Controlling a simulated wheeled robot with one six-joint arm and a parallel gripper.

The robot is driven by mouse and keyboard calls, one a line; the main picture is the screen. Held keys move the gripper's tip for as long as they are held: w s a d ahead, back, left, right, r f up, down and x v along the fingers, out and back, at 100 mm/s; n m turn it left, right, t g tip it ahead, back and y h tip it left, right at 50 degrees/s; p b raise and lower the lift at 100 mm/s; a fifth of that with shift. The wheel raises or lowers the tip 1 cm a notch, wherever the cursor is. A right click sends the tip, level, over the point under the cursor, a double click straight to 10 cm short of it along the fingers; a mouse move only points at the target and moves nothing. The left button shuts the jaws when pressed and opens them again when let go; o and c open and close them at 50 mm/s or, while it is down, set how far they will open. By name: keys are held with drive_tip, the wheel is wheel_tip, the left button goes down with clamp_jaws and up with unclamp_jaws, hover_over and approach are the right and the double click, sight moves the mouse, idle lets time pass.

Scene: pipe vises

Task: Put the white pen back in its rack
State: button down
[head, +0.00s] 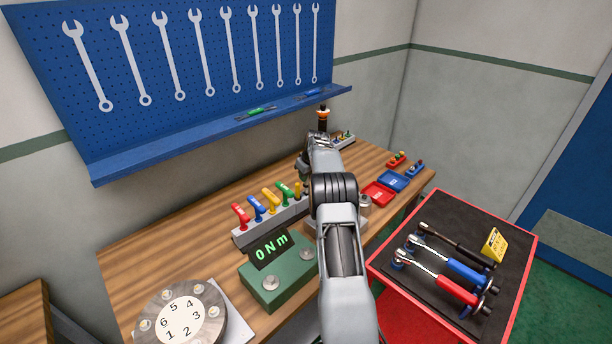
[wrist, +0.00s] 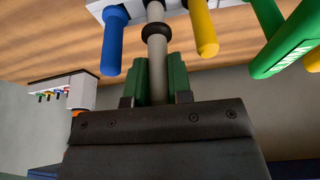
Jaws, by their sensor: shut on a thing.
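My gripper (wrist: 160,80) is shut on a pale grey-white rod with a black ring, seemingly the white pen (wrist: 157,58), held between its green pads. The pen points up to the top edge of the wrist view, between a blue handle (wrist: 113,42) and a yellow handle (wrist: 203,30). A pale rack block (wrist: 94,6) shows beside it at the top edge. Whether the pen's far end touches or enters the rack is out of frame. In the head view my arm hides the pen and most of the gripper.
A green handle (wrist: 275,30) is close on the right in the wrist view; a small rack (wrist: 82,90) is farther left. In the head view, a row of coloured T-handles (head: 262,203) and a green torque meter (head: 280,280) stand left of my arm. Red and blue trays (head: 379,194) lie right.

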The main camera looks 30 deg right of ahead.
sight(306, 184)
drive_tip(key=shift+s+f+b, duration=0.1)
drive_tip(key=shift+f+b, duration=1.45)
drive_tip(key=shift+f, duration=0.75)
idle(2.0)
drive_tip(key=c, duration=1)
unclamp_jaws()
drive_tip(key=shift+o, duration=0.2)
drive_tip(key=shift+r, duration=0.1)
drive_tip(key=b+v, duration=0.2)
drive_tip(key=v, duration=1.1)
drive_tip(key=shift+r, duration=0.3)
